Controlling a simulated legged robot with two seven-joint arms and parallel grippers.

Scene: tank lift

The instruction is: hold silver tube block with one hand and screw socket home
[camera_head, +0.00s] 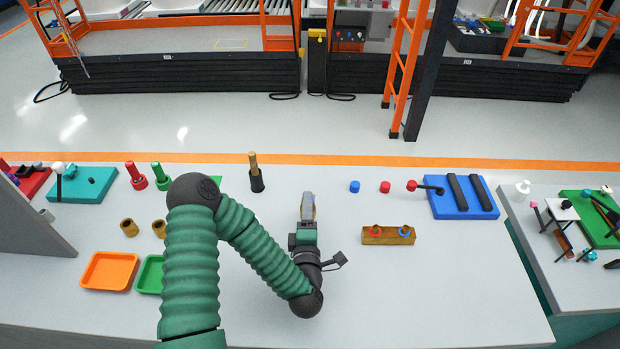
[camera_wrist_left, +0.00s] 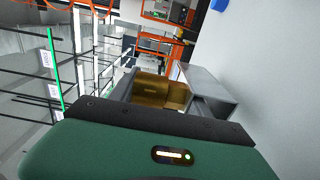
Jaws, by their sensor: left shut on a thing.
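My left gripper (camera_head: 308,208) is over the middle of the table, its jaws pointing away from me. In the left wrist view it is shut on a brown-gold piece (camera_wrist_left: 158,90), which sits between two grey jaws. In the head view the jaws mostly cover this piece, and only a small tan edge shows. I cannot tell whether it touches the table. Two similar brown-gold sockets (camera_head: 129,227) stand on the table at the left, one partly behind my arm. I cannot clearly make out a silver tube block. My right gripper is not in view.
A tan block (camera_head: 372,238) with red and blue rings lies to the right. Blue and red caps (camera_head: 355,187) and a blue tray (camera_head: 450,209) are behind it. A dark holder with a wooden peg (camera_head: 256,180) stands behind my arm. An orange tray (camera_head: 110,271) is at left. The front-right table is clear.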

